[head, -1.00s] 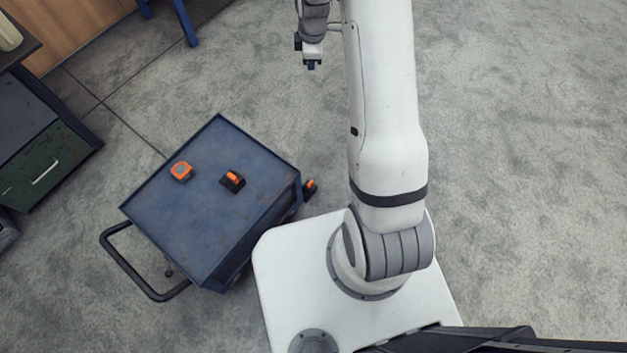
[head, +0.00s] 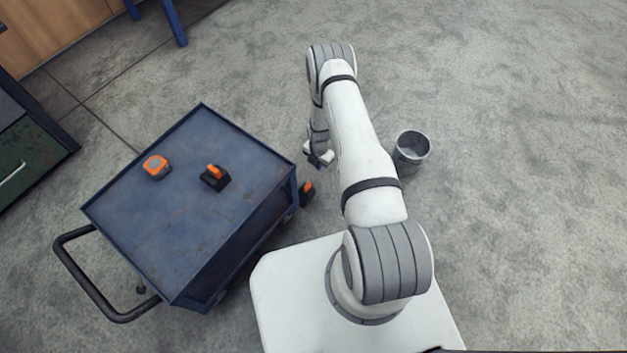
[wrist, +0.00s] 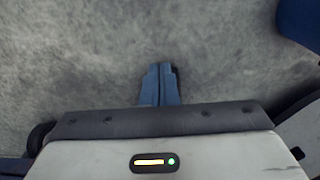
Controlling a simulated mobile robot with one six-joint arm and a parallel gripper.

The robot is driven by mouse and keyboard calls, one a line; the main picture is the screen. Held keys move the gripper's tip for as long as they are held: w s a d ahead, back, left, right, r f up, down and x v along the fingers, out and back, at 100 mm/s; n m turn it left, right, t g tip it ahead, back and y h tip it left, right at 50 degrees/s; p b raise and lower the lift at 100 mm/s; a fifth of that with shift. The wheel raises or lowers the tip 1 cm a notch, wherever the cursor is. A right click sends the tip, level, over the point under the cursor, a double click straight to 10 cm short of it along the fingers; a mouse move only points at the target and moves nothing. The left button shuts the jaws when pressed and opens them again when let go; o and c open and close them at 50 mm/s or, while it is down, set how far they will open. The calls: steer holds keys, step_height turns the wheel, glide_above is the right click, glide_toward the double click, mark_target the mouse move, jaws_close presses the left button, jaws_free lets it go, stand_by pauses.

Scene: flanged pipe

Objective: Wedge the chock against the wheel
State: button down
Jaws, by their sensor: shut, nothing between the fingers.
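A black chock with an orange grip (head: 215,178) lies on the top of the blue cart (head: 130,215). A similar black-and-orange piece (head: 306,193) sits low on the floor side, close by the cart's right corner; I cannot tell if it touches a wheel. The wheel at that corner is mostly hidden under the cart. My gripper (head: 320,157) hangs to the right of the cart's far right edge, apart from both pieces. In the wrist view its blue fingers (wrist: 160,85) are shut and empty, over bare grey floor.
An orange tape-measure-like item (head: 156,166) lies on the cart top. The cart's black handle (head: 85,285) sticks out at lower left. A grey metal bucket (head: 411,150) stands right of my arm. A green cabinet (head: 25,160) is at far left. Floor at the right is clear.

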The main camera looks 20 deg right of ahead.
mark_target(318, 181)
step_height(318, 181, down, 10)
steer(key=b, duration=0.4)
steer(key=a, duration=0.1)
steer(key=s, duration=0.1)
steer(key=s+a, duration=0.1)
steer(key=shift+a+r, duration=0.25)
steer(key=shift+a, duration=0.1)
steer(key=shift+s+a, duration=0.2)
steer(key=shift+a, duration=0.05)
steer(key=shift+s, duration=0.1)
